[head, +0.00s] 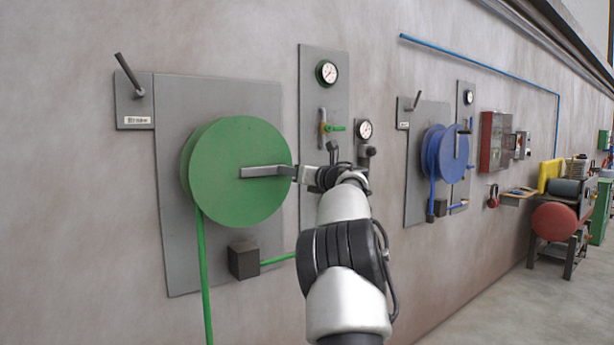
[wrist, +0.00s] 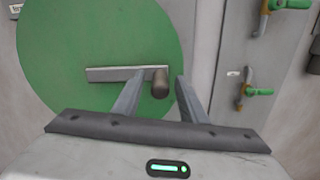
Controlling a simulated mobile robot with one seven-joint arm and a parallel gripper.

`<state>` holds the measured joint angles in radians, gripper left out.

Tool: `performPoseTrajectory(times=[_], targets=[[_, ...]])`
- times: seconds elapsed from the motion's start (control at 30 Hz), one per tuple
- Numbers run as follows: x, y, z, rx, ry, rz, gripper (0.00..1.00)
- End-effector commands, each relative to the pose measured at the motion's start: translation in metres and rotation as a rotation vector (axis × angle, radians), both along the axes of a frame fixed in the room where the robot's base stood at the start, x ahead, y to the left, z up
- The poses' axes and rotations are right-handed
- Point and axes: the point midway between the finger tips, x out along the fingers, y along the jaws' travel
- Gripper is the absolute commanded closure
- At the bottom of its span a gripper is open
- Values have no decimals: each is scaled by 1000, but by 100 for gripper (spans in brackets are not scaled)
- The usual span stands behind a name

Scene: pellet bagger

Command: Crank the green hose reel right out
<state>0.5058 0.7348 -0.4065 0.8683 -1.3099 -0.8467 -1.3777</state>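The green hose reel (head: 225,190) is mounted on a grey wall plate at the left of the head view. It also fills much of the wrist view (wrist: 60,60). A flat grey crank arm (head: 258,172) lies level across its face, pointing right from the middle. The dark crank handle (wrist: 160,84) stands at the bar's right end in the wrist view. My gripper (wrist: 160,80) is open, one finger on each side of the handle, with a small gap on both sides. A green hose (head: 204,270) hangs down from the reel's left side.
A labelled lever (head: 131,76) sits upper left of the reel. A dark box (head: 244,260) is below it. A panel right of the reel carries a gauge (head: 327,73) and a green-handled valve (head: 328,128). A blue reel (head: 440,152) is further along the wall.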

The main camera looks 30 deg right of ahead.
Motion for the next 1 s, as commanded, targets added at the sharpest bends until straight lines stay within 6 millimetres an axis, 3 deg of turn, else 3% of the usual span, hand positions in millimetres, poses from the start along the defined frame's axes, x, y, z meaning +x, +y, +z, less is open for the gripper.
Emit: performPoseTrajectory(times=[0.17,0.6,0.8,1.0], targets=[[-32,-1,-1,1,-3,-3,61],[-136,-5,1,1,-2,-4,61],[-161,-6,1,-1,-2,-2,61],[-168,-6,0,-1,-1,-1,61]])
